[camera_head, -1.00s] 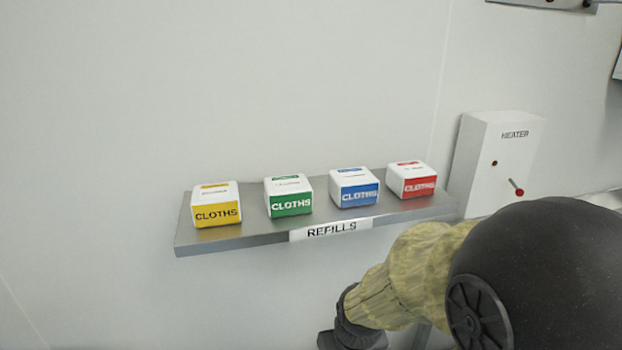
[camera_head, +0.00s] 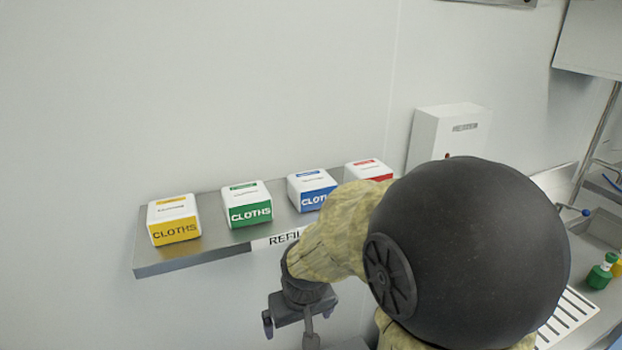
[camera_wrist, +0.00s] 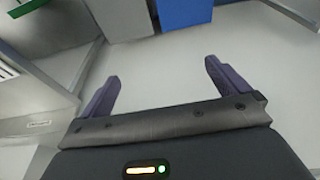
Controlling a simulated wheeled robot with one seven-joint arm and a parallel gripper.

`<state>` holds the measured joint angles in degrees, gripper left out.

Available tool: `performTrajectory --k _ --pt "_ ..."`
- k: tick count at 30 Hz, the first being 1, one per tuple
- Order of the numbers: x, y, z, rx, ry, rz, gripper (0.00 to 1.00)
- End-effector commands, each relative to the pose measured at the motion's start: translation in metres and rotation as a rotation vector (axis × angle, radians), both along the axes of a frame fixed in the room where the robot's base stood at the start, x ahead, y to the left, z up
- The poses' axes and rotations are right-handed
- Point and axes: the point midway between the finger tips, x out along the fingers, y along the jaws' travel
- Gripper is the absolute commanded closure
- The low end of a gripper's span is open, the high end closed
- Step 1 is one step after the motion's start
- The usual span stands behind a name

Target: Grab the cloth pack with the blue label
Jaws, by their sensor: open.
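The blue-label cloth pack (camera_head: 311,190) is a white box with a blue front reading CLOTHS. It stands on the grey metal shelf (camera_head: 160,262), between the green-label pack (camera_head: 246,205) and the red-label pack (camera_head: 369,171). My arm covers a little of its lower right and much of the red pack. My gripper (camera_head: 290,328) hangs below the shelf's front edge, apart from the blue pack. In the wrist view, my gripper (camera_wrist: 162,72) has its two dark purple fingers spread with nothing between them.
The yellow-label pack (camera_head: 174,221) stands at the shelf's left end. A white heater box (camera_head: 447,130) is on the wall at right. A sink counter with a green bottle (camera_head: 600,272) lies far right. The wrist view shows a blue block (camera_wrist: 185,12) I cannot identify.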

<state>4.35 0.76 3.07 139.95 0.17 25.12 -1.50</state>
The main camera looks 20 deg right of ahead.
Motion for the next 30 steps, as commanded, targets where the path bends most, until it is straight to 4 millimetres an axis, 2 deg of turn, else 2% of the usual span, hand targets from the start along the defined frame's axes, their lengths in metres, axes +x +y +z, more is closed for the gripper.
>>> performTrajectory --k 1,6,14,18,21,25,30 --pt "0.012 -0.006 0.035 -0.001 -0.01 -0.007 0.0" --pt "0.05 -0.022 0.106 -0.003 -0.032 -0.014 0.0" --pt "0.101 -0.054 0.19 -0.003 -0.072 -0.014 0.0" --pt "0.121 -0.078 0.246 -0.001 -0.101 -0.013 0.0" --pt "0.129 -0.095 0.285 0.001 -0.123 -0.013 0.0" --pt "0.132 -0.109 0.318 0.003 -0.141 -0.008 0.0" --pt "0.132 -0.113 0.328 0.004 -0.145 -0.004 0.0"
